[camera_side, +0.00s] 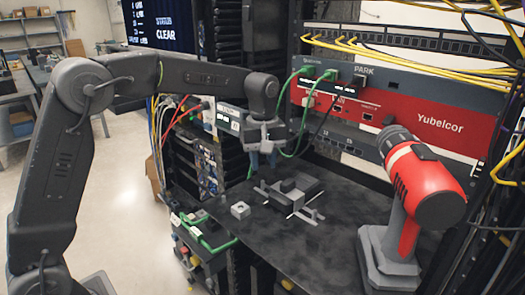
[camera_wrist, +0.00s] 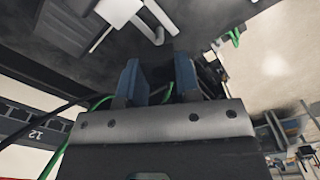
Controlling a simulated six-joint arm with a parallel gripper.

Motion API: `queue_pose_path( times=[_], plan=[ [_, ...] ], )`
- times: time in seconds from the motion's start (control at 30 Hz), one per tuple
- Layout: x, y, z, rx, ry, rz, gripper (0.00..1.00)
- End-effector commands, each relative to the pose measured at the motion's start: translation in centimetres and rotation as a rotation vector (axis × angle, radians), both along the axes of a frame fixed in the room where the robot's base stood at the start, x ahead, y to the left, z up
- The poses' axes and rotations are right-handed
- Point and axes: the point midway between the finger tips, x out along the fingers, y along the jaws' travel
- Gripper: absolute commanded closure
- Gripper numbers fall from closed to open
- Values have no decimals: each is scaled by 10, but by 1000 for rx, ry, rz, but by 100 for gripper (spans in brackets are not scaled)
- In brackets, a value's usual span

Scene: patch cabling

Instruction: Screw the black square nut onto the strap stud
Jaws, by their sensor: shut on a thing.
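My gripper (camera_side: 262,158) hangs above the dark tabletop, up and to the left of the dark strap block. Its two blue fingers (camera_wrist: 157,75) are shut on a dark thing, most likely the black square nut. Its outline is lost against the dark background in both views. The dark strap block (camera_side: 298,187), with light metal pieces at its sides, lies on the table apart from the fingers. Part of it shows at the top of the wrist view (camera_wrist: 118,10). I cannot clearly pick out the stud.
A small grey block with a hole (camera_side: 240,210) lies near the table's left edge. A red drill (camera_side: 425,185) stands at right. Green cables (camera_side: 296,112) hang from the red rack panel (camera_side: 440,122) close behind my gripper. The dark table (camera_side: 300,245) is clear in front.

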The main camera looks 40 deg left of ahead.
Motion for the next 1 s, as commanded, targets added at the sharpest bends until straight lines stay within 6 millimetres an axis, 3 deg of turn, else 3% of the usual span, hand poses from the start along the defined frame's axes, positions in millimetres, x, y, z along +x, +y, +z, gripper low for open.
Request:
queue_pose_path(
  times=[0.3,1.0],
  plan=[
    [0,0,-17,0,0,0,92],
    [0,0,-18,0,0,0,92]
  ],
)
